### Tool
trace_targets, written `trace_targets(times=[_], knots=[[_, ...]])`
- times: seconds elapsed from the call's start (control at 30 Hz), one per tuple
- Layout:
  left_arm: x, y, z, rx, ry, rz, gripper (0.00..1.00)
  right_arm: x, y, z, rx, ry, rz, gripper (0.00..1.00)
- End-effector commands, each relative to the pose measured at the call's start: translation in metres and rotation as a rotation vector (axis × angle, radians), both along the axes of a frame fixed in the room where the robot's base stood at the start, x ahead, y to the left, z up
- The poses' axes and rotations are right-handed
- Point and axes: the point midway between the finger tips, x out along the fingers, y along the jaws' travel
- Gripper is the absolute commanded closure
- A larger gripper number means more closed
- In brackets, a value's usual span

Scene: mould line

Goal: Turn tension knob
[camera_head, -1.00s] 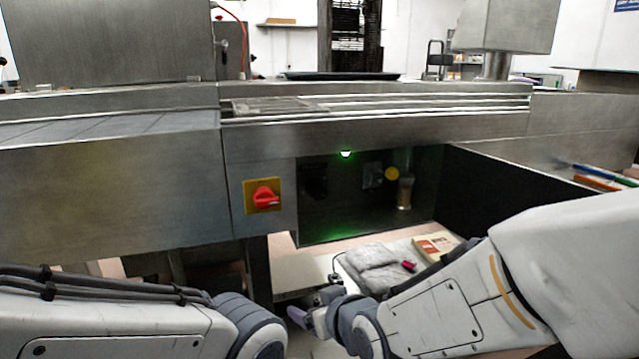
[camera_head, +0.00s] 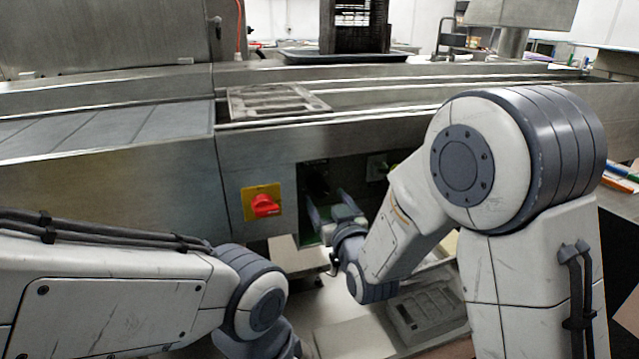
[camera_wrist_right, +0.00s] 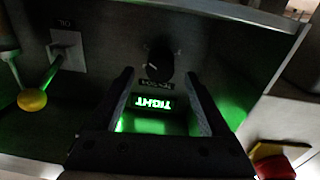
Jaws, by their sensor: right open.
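The tension knob (camera_wrist_right: 160,64) is a round black knob on a dark panel, in the upper middle of the right wrist view. A green lit display (camera_wrist_right: 152,102) below it appears to read "TIGHT" upside down. My right gripper (camera_wrist_right: 154,78) is open, its two fingers pointing toward the knob, which shows just beyond and between the fingertips. I cannot tell how much gap remains. In the head view my right gripper (camera_head: 330,207) reaches into the recess, and the dark knob (camera_head: 317,178) is partly visible behind it. My left arm shows; its gripper does not.
A red rotary switch on a yellow plate (camera_head: 264,203) is left of the recess. In the wrist view a yellow ball-ended lever (camera_wrist_right: 32,99) on a grey plate is left of the knob. A grey moulded tray (camera_head: 428,312) lies below. A mould (camera_head: 275,101) sits on the line above.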

Motion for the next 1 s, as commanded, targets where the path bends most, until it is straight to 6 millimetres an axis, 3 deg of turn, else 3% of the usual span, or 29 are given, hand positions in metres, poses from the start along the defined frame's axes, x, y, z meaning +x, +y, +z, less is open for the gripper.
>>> trace_targets(times=[0.1,0.3,0.67,0.87,0.9,1.0], knots=[[0.0,0.0,-0.002,0.001,0.001,0.0,0.5,0.021,0.007,-0.002,0.0,-0.001,0.0,0.19],[0.0,0.0,-0.003,0.0,0.0,0.0,0.5,0.041,0.013,-0.002,-0.001,0.001,0.001,0.19],[0.0,0.0,-0.002,0.0,0.0,0.0,0.5,0.046,0.015,-0.001,-0.001,0.001,0.002,0.19],[0.0,0.0,-0.002,0.0,0.0,0.0,0.5,0.045,0.015,-0.001,0.0,0.001,0.002,0.96],[0.0,0.0,-0.002,0.0,0.0,0.0,0.5,0.045,0.015,-0.001,0.0,0.001,0.002,1.0],[0.0,0.0,-0.003,0.0,0.0,0.0,0.5,0.045,0.015,-0.001,-0.002,0.001,0.002,1.0]])
